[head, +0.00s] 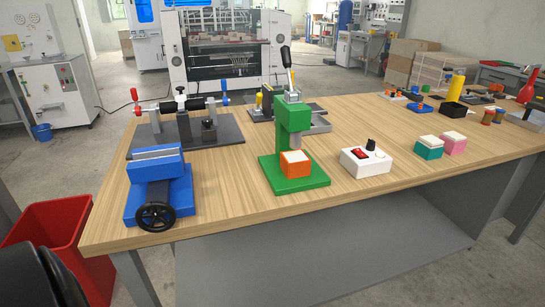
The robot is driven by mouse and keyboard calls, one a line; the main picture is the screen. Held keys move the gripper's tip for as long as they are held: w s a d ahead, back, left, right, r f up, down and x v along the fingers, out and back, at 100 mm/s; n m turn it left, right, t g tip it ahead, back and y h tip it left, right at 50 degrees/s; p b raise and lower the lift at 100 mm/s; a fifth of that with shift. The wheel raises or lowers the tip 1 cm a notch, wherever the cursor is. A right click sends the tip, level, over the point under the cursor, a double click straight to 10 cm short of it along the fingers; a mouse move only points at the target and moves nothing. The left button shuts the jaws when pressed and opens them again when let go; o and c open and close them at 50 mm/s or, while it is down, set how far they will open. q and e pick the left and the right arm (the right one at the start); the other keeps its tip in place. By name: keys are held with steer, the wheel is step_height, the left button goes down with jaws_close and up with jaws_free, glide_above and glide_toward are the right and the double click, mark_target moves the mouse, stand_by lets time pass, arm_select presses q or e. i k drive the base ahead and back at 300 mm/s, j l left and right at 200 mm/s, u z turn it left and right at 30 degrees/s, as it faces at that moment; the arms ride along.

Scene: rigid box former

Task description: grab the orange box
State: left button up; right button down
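An orange box (295,168) with a pale top sits on the base of a green press (283,187). It stands under the press's grey ram, at the front middle of the wooden table. The ram's lower end is just above or touching the box's top; I cannot tell which. The press's black-knobbed lever points up. Neither of my grippers shows in the head view. A dark rounded shape at the lower left corner is too cropped to identify.
On the wooden table (232,203), a blue vise (160,185) stands left of the press. A white switch box (366,160), a teal box (429,150) and a pink box (453,146) stand to its right. A red bin (65,245) is at the table's left end.

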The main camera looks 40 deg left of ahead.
mark_target(295, 169)
steer(key=u, duration=1.1)
